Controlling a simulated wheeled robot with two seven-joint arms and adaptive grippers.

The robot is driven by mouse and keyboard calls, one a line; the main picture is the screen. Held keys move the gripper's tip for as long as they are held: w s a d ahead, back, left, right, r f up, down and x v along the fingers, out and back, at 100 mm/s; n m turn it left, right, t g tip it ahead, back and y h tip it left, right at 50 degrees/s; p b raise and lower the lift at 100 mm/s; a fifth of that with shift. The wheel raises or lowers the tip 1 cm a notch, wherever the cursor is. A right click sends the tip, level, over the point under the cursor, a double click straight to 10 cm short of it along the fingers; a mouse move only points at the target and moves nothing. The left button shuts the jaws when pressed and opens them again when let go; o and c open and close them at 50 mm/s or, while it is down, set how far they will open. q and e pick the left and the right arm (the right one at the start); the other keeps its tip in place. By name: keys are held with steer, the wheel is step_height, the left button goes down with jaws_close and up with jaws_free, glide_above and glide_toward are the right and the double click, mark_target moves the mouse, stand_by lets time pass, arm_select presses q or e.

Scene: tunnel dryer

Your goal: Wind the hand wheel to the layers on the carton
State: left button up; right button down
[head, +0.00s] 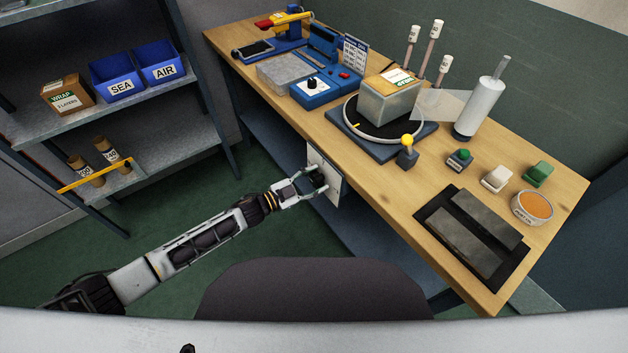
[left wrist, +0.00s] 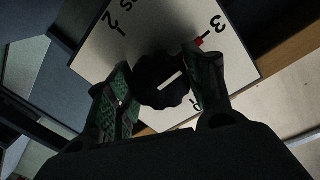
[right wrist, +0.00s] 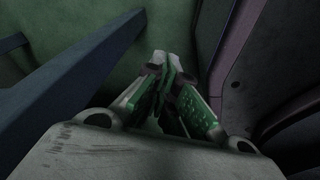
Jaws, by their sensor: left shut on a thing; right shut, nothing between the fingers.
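The hand wheel is a dark lobed knob (left wrist: 163,82) with a white pointer line, on a white dial plate (left wrist: 115,45) fixed to the bench front. In the left wrist view the plate shows 2, 3 and a partly hidden letter, with a red mark beside the 3. The pointer slants up and right, roughly towards the 3 side; its exact alignment is unclear. My left gripper (head: 309,184) is shut on the knob, a finger on each side. A carton (head: 67,95) on the left shelf reads "WRAP 3 LAYERS". My right gripper (right wrist: 170,72) is shut and empty.
The wooden bench (head: 450,180) carries a turntable (head: 350,128) with a wrapped box (head: 388,102), a yellow-knobbed lever (head: 407,146), a white roll (head: 478,108) and a dark tray (head: 470,235). Blue bins (head: 117,73) sit on the shelf. Green floor between is clear.

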arm_select(q)
steer(key=o, duration=0.9)
steer(key=shift+o, duration=0.7)
steer(key=shift+a, duration=0.1)
steer(key=v, duration=1.1)
steer(key=shift+s+a, duration=0.3)
arm_select(e)
steer(key=shift+s, duration=0.3)
arm_select(q)
steer(key=shift+w+a+f, duration=0.1)
